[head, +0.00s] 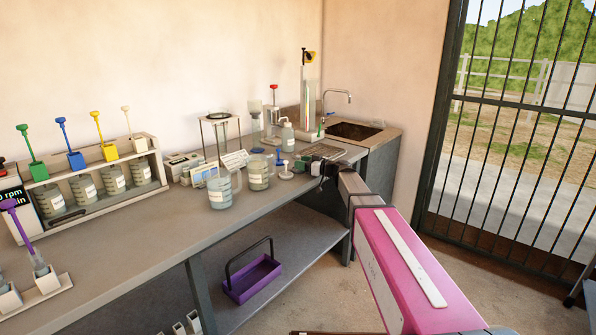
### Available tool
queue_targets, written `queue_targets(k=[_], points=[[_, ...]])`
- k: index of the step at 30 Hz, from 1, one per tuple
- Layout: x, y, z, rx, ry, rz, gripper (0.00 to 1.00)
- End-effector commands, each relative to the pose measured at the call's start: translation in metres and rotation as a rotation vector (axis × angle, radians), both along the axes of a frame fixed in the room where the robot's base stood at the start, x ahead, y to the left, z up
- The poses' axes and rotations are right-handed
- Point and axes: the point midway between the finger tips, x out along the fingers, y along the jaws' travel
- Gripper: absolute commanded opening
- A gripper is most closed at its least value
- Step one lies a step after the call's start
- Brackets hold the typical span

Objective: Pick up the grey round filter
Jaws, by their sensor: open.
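I cannot pick out the grey round filter with certainty in the head view. A round grey disc or ring (219,116) lies on top of a thin-legged stand (203,140) on the bench; it is too small to tell whether it is the filter. My gripper (325,169) is at the bench's right part, near a shallow grey tray (322,150), and well to the right of the stand. It looks dark and small, and my own arm partly hides it. It is open, and I see nothing held in it.
Labelled beakers (221,190) stand at the bench's front edge, left of my gripper. A white-based blue-topped item (285,169) and bottles (288,137) stand close by. A sink (352,131) is behind right. A rack of jars (85,185) stands left.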

Motion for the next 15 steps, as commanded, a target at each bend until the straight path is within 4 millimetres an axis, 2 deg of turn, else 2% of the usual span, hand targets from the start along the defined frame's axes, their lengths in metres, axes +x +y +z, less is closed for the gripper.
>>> queue_targets(k=[3, 8, 9, 11, 13, 15], points=[[0.0036, 0.0065, -0.0001, 0.000, 0.000, 0.000, 0.50], [0.0030, 0.0062, -0.0002, 0.000, 0.000, 0.000, 0.50], [0.0030, 0.0062, -0.0002, 0.000, 0.000, 0.000, 0.44], [0.0029, 0.0063, -0.0002, 0.000, 0.000, 0.000, 0.24], [0.0029, 0.0062, -0.0002, 0.000, 0.001, 0.000, 0.01], [0.0029, 0.0062, -0.0003, 0.000, 0.001, 0.000, 0.00]])
